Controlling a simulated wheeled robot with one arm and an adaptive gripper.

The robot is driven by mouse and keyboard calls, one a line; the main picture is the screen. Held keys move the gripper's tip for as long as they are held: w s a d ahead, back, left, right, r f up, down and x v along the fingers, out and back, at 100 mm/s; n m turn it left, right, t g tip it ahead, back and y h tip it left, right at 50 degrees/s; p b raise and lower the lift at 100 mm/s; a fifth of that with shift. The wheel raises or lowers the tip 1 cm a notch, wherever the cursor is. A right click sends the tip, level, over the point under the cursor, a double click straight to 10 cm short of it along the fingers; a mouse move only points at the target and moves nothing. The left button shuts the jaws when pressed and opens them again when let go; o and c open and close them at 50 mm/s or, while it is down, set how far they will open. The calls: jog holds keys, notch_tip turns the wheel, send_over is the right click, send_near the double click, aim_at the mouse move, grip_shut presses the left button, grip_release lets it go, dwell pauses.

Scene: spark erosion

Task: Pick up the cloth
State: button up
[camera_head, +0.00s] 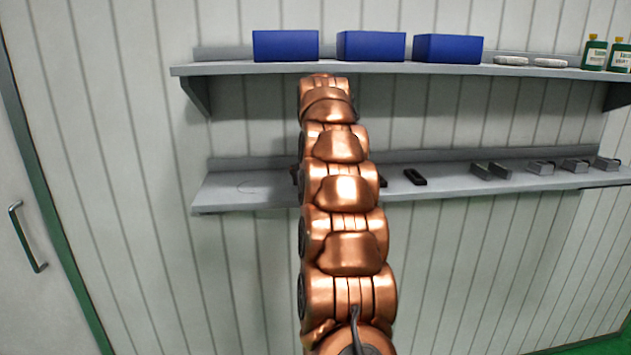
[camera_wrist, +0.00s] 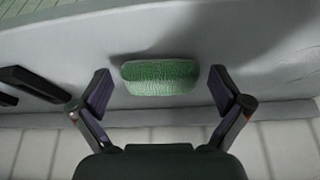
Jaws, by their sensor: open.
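The cloth (camera_wrist: 160,77) is green and white with a woven texture, seen in the wrist view. It lies on a grey shelf surface near the shelf's edge. My gripper (camera_wrist: 164,92) is open, with one finger on each side of the cloth and a gap between each finger and the cloth. Nothing is held. In the head view my copper-coloured arm covers part of the lower shelf, and neither the cloth nor my gripper's fingers can be made out there.
The lower shelf (camera_head: 245,193) carries a dark block (camera_head: 414,177) and several grey metal pieces to the right. Dark bars (camera_wrist: 35,82) lie left of my gripper in the wrist view. Above, the upper shelf (camera_head: 225,69) holds blue bins (camera_head: 286,46) and green bottles (camera_head: 594,53).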

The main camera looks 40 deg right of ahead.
jog(key=shift+c, duration=0.4)
jog(key=c, duration=0.7)
jog(key=shift+r, duration=0.15)
jog(key=shift+w+d+r+b, duration=0.1)
jog(key=shift+r+b, duration=0.5)
jog(key=shift+r, duration=0.8)
jog(key=shift+r, duration=0.2)
jog(key=s+a+b, duration=0.1)
jog(key=s+b, duration=0.1)
jog(key=b, duration=0.1)
jog(key=shift+s+a, duration=0.15)
jog(key=shift+a, duration=0.2)
jog(key=s+a+b, duration=0.2)
jog(key=s, duration=0.1)
jog(key=s+a+r+b, duration=0.1)
jog(key=s+a+b, duration=0.1)
jog(key=s+a, duration=0.1)
jog(key=s+a+b, duration=0.2)
jog(key=s, duration=0.3)
jog(key=shift+a+r, duration=0.3)
jog(key=shift+a, duration=0.1)
